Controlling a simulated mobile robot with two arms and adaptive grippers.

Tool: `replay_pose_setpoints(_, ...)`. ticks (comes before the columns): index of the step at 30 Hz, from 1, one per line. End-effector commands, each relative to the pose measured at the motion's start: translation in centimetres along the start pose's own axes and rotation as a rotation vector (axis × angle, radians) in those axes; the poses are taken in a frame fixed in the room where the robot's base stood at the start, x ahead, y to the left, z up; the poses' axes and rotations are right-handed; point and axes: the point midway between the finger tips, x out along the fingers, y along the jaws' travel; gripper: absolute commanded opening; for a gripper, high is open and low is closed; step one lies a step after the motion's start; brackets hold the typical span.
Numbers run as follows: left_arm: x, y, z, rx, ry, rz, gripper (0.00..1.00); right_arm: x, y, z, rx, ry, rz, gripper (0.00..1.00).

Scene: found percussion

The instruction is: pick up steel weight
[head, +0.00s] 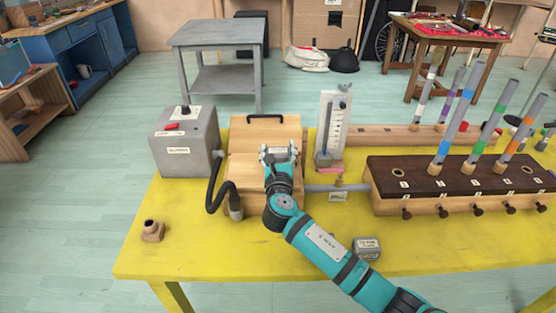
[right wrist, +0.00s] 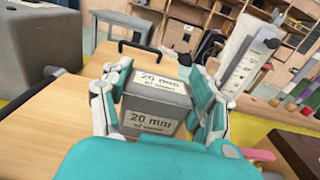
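A grey block-shaped weight with white labels reading "20 mm" (right wrist: 154,108) stands between the two fingers of my right gripper in the right wrist view. My right gripper (head: 280,155) is over the wooden box (head: 245,172) in the head view. In the right wrist view its fingers are close along both sides of the weight, and I cannot tell whether they press on it. The weight's underside is hidden. A second grey labelled weight (head: 367,248) lies on the yellow table, right of my right forearm. My left gripper is not in view.
The yellow table (head: 205,252) holds a grey metal box (head: 186,142) with a hose at left, a white upright gauge (head: 331,128) behind my right gripper, and a dark-topped wooden block (head: 400,170) with coloured tubes at right. The table's front left is mostly clear.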

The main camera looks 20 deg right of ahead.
Motion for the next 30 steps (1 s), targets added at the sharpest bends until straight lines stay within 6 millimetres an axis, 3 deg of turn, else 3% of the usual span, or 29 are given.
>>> replay_pose_setpoints(1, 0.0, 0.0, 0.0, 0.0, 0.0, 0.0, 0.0, 0.0, 0.0, 0.0, -0.001, 0.0, 0.0, 0.34)
replay_pose_setpoints(9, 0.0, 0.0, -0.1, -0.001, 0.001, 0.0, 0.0, 0.0, 0.0, 0.2, -0.001, -0.004, 0.001, 0.02)
replay_pose_setpoints(19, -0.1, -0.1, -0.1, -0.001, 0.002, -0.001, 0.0, 0.0, 0.0, 0.6, -0.001, -0.005, 0.0, 0.01)
replay_pose_setpoints(30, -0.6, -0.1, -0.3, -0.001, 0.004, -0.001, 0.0, -0.3, -0.6, 3.9, -0.001, -0.005, 0.0, 0.01)
